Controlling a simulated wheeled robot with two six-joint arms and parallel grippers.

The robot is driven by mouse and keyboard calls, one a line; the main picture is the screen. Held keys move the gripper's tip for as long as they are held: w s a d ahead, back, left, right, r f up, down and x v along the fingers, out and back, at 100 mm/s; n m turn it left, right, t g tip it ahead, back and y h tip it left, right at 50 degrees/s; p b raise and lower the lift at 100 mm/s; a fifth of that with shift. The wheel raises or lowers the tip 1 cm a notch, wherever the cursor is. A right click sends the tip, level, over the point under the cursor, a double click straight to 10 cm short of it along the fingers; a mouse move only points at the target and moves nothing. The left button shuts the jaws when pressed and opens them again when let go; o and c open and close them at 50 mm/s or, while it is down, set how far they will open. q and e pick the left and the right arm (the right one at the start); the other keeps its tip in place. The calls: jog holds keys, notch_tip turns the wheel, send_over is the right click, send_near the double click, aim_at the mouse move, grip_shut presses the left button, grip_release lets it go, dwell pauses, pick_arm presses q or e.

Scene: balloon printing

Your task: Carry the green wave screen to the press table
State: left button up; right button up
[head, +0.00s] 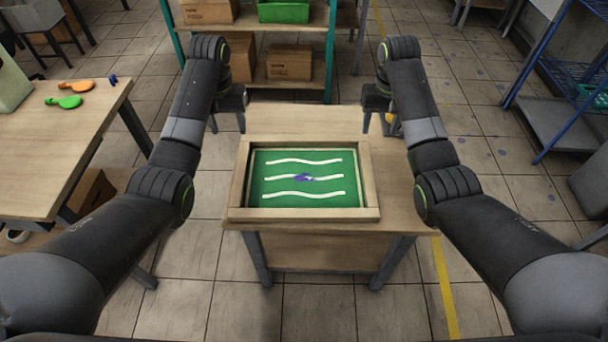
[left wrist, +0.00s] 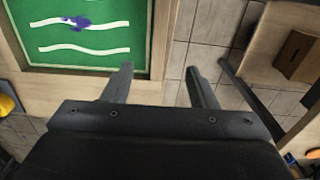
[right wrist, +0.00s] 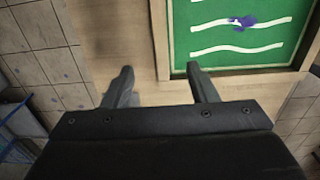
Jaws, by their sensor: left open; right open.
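The green wave screen (head: 275,170) has a wooden frame, a green face with three white wavy lines and a purple smear near its middle. It lies flat on a small wooden table (head: 395,205) in front of me. My left gripper (head: 228,122) is open and empty beyond the screen's far left corner. My right gripper (head: 380,122) is open and empty beyond its far right corner. Neither touches the screen in the head view. The screen also shows in the left wrist view (left wrist: 100,30) and in the right wrist view (right wrist: 215,60).
A shelf with boxes (head: 288,62) stands behind the table. A blue rack (head: 560,75) is at the right. Tiled floor is open around the table.

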aim_at(240, 171)
pick_arm(q)
notch_tip(240, 171, down, 18)
jog(key=shift+r, duration=0.25)
pick_arm(e)
notch_tip(240, 171, down, 18)
jog(key=shift+r, duration=0.25)
pick_arm(q)
grip_shut()
pick_arm(e)
grip_shut()
